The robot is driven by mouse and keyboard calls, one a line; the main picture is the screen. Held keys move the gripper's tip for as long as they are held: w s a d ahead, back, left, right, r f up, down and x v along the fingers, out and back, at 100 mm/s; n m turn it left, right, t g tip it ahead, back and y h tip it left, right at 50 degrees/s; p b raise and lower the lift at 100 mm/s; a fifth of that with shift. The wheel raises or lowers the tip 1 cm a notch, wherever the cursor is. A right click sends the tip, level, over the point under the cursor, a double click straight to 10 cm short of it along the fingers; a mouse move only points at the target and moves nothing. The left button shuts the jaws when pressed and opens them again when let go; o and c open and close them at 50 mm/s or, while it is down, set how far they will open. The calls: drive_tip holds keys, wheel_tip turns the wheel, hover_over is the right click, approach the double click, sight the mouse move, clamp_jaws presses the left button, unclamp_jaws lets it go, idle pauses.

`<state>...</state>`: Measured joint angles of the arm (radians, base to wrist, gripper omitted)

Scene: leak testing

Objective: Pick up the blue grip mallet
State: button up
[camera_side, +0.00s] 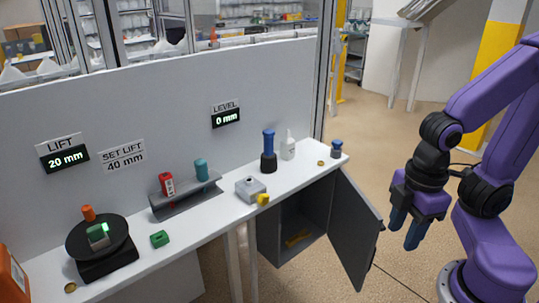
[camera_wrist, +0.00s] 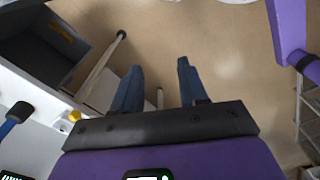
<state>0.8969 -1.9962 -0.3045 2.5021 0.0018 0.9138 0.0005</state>
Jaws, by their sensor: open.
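The blue grip mallet (camera_side: 268,150) stands upright on the white bench, black head down and blue handle up. In the wrist view its black head and part of its blue handle (camera_wrist: 8,126) show at the left edge. My gripper (camera_side: 404,238) is to the right of the bench, out over the floor and well apart from the mallet. Its two blue fingers point down, apart and empty.
A cabinet door (camera_side: 355,228) hangs open below the bench, between the bench and my gripper. Near the mallet stand a white bottle (camera_side: 288,148), a grey block (camera_side: 250,188) with a yellow knob and a small blue-topped item (camera_side: 337,148). A grey rack (camera_side: 185,197) is farther left.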

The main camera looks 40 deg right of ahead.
drive_tip(key=o, duration=0.3)
drive_tip(key=w+a+f+m+t+y, duration=0.25)
drive_tip(key=w+a, duration=0.25)
drive_tip(key=w, duration=0.5)
drive_tip(key=m+t+h, duration=0.3)
drive_tip(key=m+t, duration=0.7)
drive_tip(key=t, duration=0.1)
approach(265, 147)
drive_tip(key=x, duration=0.4)
drive_tip(key=d+x, duration=0.1)
drive_tip(key=x, duration=0.6)
drive_tip(key=shift+w+d+f, duration=0.2)
drive_tip(key=shift+w+f, duration=0.1)
drive_tip(key=shift+f, duration=0.05)
